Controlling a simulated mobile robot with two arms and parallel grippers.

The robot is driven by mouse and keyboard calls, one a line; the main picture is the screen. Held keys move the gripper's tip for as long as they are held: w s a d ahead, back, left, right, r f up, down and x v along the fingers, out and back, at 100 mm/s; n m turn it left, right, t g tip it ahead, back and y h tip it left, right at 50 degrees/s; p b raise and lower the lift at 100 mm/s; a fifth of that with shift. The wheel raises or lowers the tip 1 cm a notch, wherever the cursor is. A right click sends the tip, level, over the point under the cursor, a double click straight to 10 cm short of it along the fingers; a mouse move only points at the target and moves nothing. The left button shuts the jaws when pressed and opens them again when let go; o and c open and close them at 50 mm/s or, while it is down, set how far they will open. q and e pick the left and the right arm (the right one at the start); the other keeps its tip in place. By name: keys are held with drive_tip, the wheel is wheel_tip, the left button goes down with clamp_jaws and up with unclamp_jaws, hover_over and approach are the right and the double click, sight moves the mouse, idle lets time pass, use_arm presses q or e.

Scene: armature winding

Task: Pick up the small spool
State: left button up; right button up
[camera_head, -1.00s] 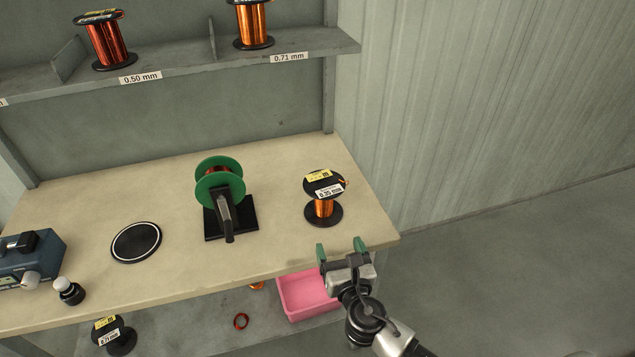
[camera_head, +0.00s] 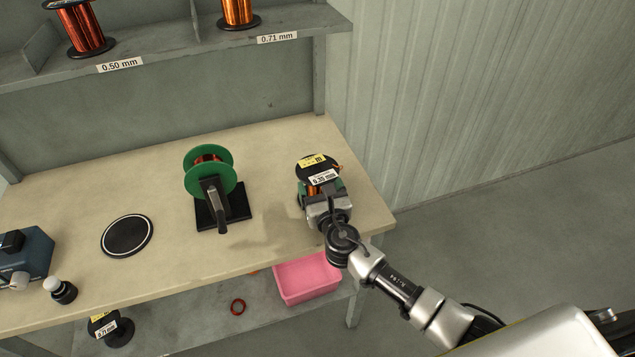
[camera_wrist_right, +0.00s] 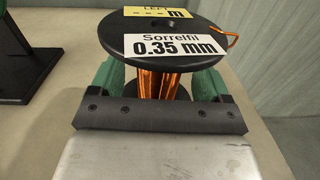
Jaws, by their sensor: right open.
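The small spool (camera_head: 318,165) stands upright near the right end of the bench. It has black flanges, copper wire and a label reading 0.35 mm; it also shows in the right wrist view (camera_wrist_right: 165,40). My right gripper (camera_head: 321,187) is open at the spool, with its green fingers on either side of the copper-wound core, below the top flange. In the right wrist view the fingers (camera_wrist_right: 162,85) flank the wire, and their tips are partly hidden by the flange. The spool's lower flange is mostly hidden by the gripper. My left gripper is not in view.
A green-flanged reel on a black stand (camera_head: 208,172) is left of the spool. A round black disc (camera_head: 127,236) and a blue device (camera_head: 25,255) lie farther left. A pink bin (camera_head: 308,280) sits on the lower shelf. The upper shelf (camera_head: 170,55) carries larger spools.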

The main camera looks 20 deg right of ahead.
drive_tip(key=shift+w, duration=0.7)
drive_tip(key=c, duration=1.1)
